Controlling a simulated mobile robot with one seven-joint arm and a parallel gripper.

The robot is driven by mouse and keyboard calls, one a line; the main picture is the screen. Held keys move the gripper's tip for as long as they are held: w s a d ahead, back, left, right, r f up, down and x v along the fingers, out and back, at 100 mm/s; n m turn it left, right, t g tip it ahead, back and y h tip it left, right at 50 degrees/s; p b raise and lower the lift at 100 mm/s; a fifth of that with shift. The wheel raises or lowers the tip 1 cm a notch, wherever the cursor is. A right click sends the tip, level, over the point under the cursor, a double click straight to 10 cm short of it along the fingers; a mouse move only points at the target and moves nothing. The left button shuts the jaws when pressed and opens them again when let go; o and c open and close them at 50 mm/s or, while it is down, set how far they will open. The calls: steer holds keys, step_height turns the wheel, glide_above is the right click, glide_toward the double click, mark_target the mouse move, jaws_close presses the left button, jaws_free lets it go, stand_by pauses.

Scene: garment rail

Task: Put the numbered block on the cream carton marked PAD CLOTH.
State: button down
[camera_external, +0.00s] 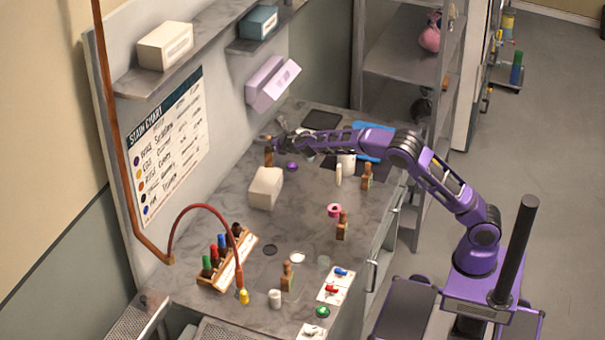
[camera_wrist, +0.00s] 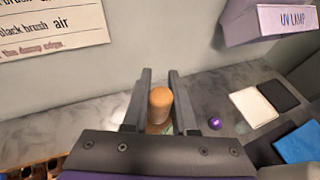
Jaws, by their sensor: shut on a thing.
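My gripper (camera_external: 268,142) is at the far left end of the worktop, near the back wall. In the wrist view its two fingers (camera_wrist: 160,98) are shut on a tan, round-topped piece (camera_wrist: 160,104), whose lower part is mostly hidden. From outside it shows as a small brown upright thing (camera_external: 268,158) below the fingers. No number is readable on it. A cream carton (camera_external: 165,46) with a pale label stands on the wall shelf; its writing is too small to read. Another cream box (camera_external: 265,188) stands on the worktop, with no marking visible.
Similar brown pieces (camera_external: 342,226) stand along the worktop. A wooden rack (camera_external: 228,262) of coloured bottles and a curved red hose (camera_external: 190,211) occupy the front left. A blue-grey box (camera_external: 258,22) is on the second shelf. A lilac UV LAMP box (camera_wrist: 272,22) hangs on the wall.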

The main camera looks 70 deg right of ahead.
step_height(320, 180, down, 10)
steer(key=b, duration=0.5)
steer(key=shift+r, duration=0.2)
steer(key=shift+f+b, duration=0.2)
steer(key=shift+b, duration=0.2)
steer(key=c, duration=0.7)
jaws_free()
steer(key=shift+r, duration=0.1)
steer(key=shift+r, duration=0.15)
steer(key=v, duration=1.2)
steer(key=shift+b, duration=0.45)
